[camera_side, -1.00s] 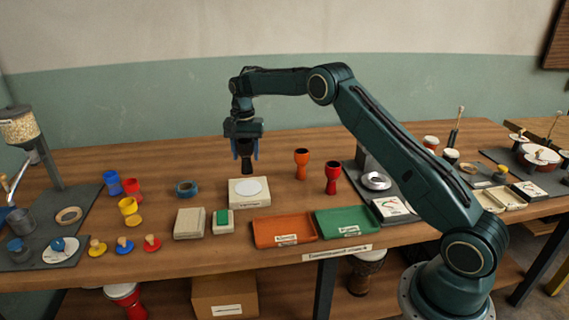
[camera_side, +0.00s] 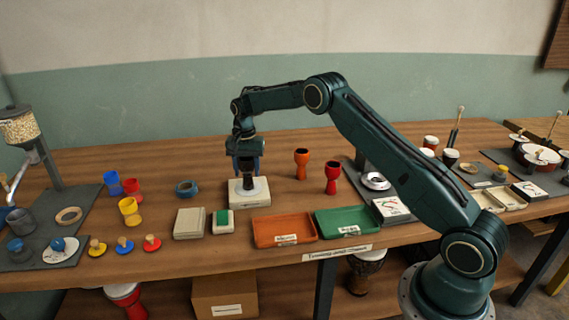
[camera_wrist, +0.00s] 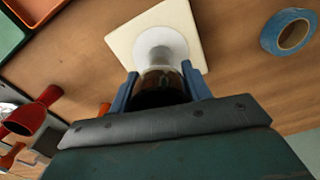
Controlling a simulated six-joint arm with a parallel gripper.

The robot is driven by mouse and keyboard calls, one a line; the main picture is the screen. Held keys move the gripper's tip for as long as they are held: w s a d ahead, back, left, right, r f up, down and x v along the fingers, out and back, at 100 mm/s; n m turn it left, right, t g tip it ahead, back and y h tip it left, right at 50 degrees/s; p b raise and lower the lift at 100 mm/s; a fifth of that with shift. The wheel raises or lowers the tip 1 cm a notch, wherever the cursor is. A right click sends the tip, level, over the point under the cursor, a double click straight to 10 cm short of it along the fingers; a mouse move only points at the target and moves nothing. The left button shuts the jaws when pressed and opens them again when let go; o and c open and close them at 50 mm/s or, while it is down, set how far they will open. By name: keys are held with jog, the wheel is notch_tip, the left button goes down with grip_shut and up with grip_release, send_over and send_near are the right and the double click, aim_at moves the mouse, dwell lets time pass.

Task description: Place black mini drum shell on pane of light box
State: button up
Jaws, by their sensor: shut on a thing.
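The black mini drum shell (camera_side: 248,168) is upright between the fingers of my gripper (camera_side: 247,164), low over the light box (camera_side: 249,199). The light box is a cream block with a round white pane (camera_side: 262,193) on top. In the wrist view the shell (camera_wrist: 161,88) is between the blue fingers of my gripper (camera_wrist: 160,88). Its narrow end is over the pane (camera_wrist: 163,42) of the light box (camera_wrist: 187,18). I cannot tell whether the shell's foot touches the pane. My gripper is shut on the shell.
A blue tape roll (camera_side: 187,188) lies left of the light box. Orange (camera_side: 301,152) and red (camera_side: 333,177) drum shells stand to its right. An orange tray (camera_side: 284,229) and a green tray (camera_side: 347,222) lie in front, with a green-topped block (camera_side: 223,221) nearby.

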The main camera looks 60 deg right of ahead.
jog(key=shift+f, duration=0.15)
jog(key=o, duration=1)
notch_tip(320, 180, up, 12)
jog(key=shift+r, duration=0.2)
dwell(0.5)
